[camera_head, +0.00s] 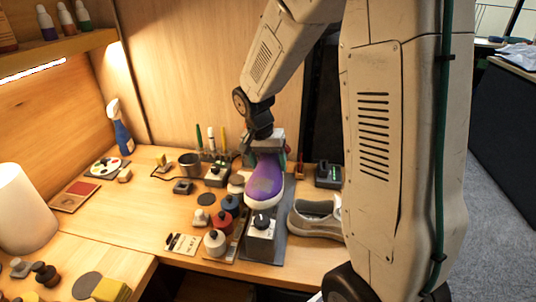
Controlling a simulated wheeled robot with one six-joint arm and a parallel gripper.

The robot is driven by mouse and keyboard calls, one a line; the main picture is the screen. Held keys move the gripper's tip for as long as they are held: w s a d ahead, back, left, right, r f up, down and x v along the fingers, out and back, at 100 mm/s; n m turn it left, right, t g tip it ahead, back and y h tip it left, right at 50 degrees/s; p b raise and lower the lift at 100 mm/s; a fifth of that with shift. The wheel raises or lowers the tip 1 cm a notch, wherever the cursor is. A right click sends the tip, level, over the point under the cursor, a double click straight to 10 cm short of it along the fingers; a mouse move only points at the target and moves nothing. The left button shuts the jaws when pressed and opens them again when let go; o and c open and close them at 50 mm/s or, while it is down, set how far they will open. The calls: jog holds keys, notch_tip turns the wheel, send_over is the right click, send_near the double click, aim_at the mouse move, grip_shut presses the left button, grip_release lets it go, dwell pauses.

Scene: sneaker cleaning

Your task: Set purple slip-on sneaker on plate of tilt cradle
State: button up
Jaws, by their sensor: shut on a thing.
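The purple slip-on sneaker (262,180) has a white sole rim and a grayish patch on its upper. Its toe points toward the front of the bench. My gripper (266,146) is at the sneaker's rear end, shut on it; the fingertips are mostly hidden. The tilt cradle (261,242) has a pale box with a dark knob at its front and a long dark base. The sneaker is over the cradle and hides its plate. I cannot tell whether the sole touches the plate.
A grey-white shoe (316,222) stands close at the cradle's right. Several small jars, including a red one (231,205), crowd its left. The bench's left middle (140,215) is clear.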

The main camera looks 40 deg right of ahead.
jog(key=shift+f, duration=2.15)
jog(key=o, duration=1.4)
jog(key=shift+c, duration=0.2)
jog(key=shift+r, duration=4.45)
